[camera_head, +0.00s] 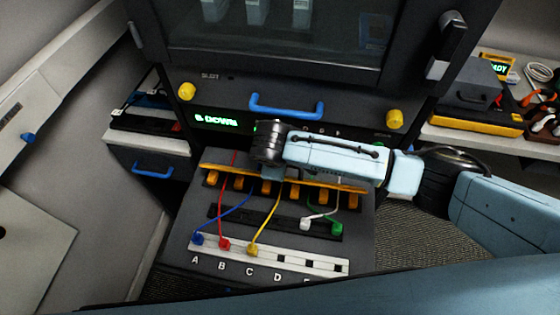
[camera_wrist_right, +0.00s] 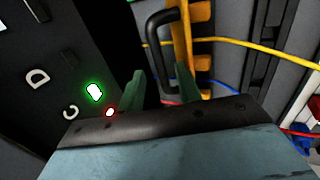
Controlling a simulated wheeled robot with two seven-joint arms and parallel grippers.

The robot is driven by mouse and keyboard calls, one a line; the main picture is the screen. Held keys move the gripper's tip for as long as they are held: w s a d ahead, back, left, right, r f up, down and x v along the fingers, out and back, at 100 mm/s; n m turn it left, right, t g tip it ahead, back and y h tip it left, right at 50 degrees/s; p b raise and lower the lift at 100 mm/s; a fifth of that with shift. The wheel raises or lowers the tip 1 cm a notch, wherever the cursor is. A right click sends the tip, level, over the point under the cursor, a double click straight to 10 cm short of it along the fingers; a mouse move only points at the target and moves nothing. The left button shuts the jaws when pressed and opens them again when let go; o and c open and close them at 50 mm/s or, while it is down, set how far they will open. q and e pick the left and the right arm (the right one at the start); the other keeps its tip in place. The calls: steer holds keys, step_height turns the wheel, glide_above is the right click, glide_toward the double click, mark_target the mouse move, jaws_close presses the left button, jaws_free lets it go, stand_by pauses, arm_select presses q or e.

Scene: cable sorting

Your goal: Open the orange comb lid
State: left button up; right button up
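The orange comb lid (camera_head: 222,172) lies across the sloped dark panel in the head view, its teeth pointing down over the cables; it looks shut. My right gripper (camera_head: 271,174) is at the middle of its upper edge and hides part of it. In the right wrist view the lid (camera_wrist_right: 202,45) runs down the upper middle, with a black handle (camera_wrist_right: 158,45) beside it. There the gripper's green fingers (camera_wrist_right: 160,78) are apart, with the handle's near end appearing between them; contact cannot be told. My left gripper is not in view.
Blue (camera_head: 198,239), red (camera_head: 223,244) and yellow (camera_head: 252,250) plugs sit in the white strip near A, B, C. White (camera_head: 305,224) and green (camera_head: 337,229) plugs are at the black rail. Above are a blue handle (camera_head: 287,110) and two yellow knobs (camera_head: 187,91).

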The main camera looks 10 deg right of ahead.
steer(key=shift+w+f, duration=0.2)
steer(key=shift+f, duration=0.15)
steer(key=shift+c, duration=0.2)
jaws_close()
steer(key=shift+w+d+r+p, duration=0.25)
steer(key=shift+w+p, duration=0.3)
steer(key=shift+p, duration=0.35)
steer(key=shift+w+d+f, duration=0.1)
steer(key=shift+w, duration=0.5)
steer(key=shift+o, duration=0.2)
jaws_free()
steer(key=shift+s+f, duration=0.1)
